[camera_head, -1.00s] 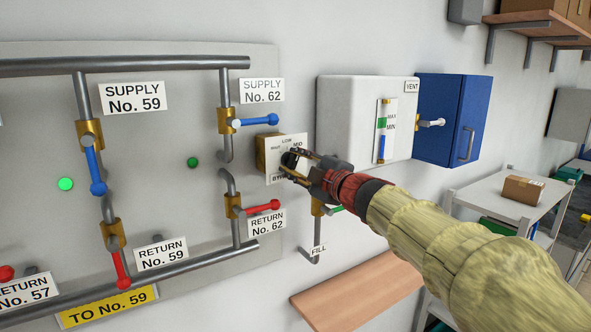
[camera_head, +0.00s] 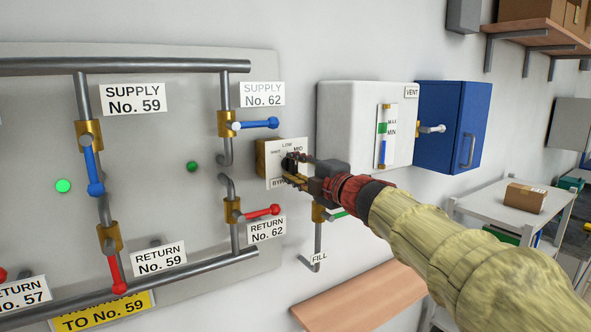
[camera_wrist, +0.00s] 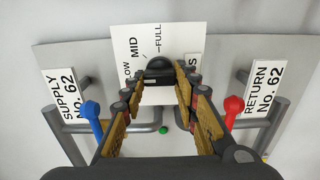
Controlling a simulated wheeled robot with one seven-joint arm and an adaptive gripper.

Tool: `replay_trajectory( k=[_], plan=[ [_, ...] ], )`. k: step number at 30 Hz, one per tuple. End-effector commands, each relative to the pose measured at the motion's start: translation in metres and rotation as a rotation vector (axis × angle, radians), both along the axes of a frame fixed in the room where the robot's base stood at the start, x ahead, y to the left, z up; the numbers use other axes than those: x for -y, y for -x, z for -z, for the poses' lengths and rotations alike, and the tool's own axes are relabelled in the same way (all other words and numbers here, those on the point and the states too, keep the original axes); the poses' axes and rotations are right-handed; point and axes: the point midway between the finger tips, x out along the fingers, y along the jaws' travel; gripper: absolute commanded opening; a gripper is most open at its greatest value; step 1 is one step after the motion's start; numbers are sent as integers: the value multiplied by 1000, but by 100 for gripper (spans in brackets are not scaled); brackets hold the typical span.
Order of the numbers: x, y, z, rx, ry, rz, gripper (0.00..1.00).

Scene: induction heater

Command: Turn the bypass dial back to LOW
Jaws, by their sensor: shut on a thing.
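The bypass dial is a black knob (camera_wrist: 158,70) on a white plate (camera_wrist: 128,42) marked LOW, MID and FULL. In the head view the plate (camera_head: 294,149) is on the front of a brass-coloured box (camera_head: 262,160), with LOW at the top and MID at the upper right. My gripper (camera_head: 291,168) reaches it from the right. In the wrist view my gripper (camera_wrist: 160,76) has one finger on each side of the knob, shut on it. The fingers partly hide the dial, and I cannot tell which mark it points to.
A blue-handled supply valve (camera_head: 258,124) is just above left of the dial. A red-handled return valve (camera_head: 262,212) is below left. The fill valve (camera_head: 318,212) is under my wrist. A white tank (camera_head: 350,130) stands close on the right.

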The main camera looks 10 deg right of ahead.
Motion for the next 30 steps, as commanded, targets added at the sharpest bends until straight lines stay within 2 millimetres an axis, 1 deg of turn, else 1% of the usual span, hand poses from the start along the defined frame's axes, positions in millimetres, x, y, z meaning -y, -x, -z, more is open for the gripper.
replay_trajectory(
  k=[6, 7, 16, 26, 29, 30],
  plan=[
    [0, 0, 2, -3, -1, -1, 5],
    [0, 0, 2, -3, -1, -1, 32],
    [0, 0, 1, -2, -2, 0, 48],
    [1, 2, 0, -1, -2, 0, 48],
    [4, 10, 0, 0, -1, 1, 48],
    [5, 15, -1, 1, -1, 1, 48]
  ],
)
